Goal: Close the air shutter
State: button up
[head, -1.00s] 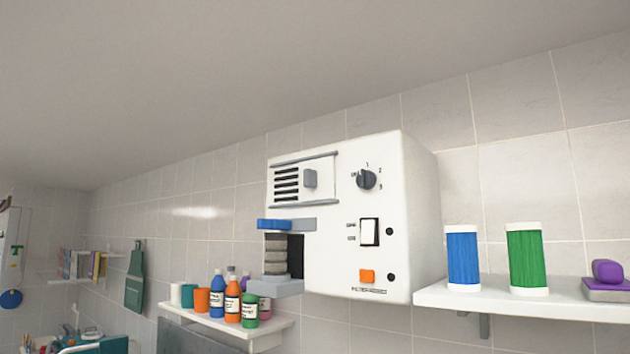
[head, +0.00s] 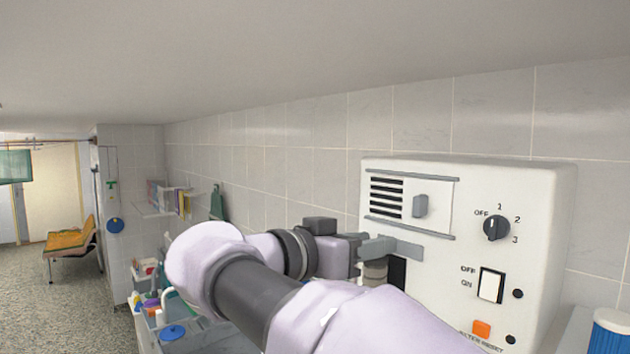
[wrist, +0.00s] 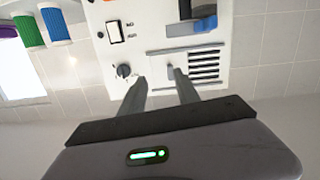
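The white wall unit (head: 465,215) has an air shutter at its upper left. The shutter is a white sliding panel (head: 438,207) with a grey knob (head: 419,206), between two grey rails. The panel sits to the right, and dark vent slats (head: 386,197) are uncovered on its left. My gripper (head: 400,248) is in front of the unit, below the shutter in the head view. The wrist view is upside down. There my gripper (wrist: 159,77) is open and empty, its fingers apart. The knob (wrist: 171,73) appears near the tip of the right-hand finger; contact cannot be told.
The unit also carries a dial (head: 496,227), a white rocker switch (head: 491,285) and an orange button (head: 481,328). A blue lever (wrist: 203,24) shows in the wrist view. Blue (wrist: 55,26) and green (wrist: 28,31) cylinders stand beside the unit.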

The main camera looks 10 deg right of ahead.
notch_tip(320, 180, up, 4)
jog(key=w+a+m+h, duration=0.1)
jog(key=w+a, duration=0.1)
jog(key=a, duration=0.1)
jog(key=p, duration=0.1)
send_near(415, 202)
jog(key=shift+t, duration=0.4)
jog(key=p+x, duration=0.3)
jog(key=x, duration=0.7)
jog(key=shift+s+d+f, duration=0.1)
jog(key=shift+s+f, duration=0.1)
jog(key=shift+c, duration=0.2)
grip_shut()
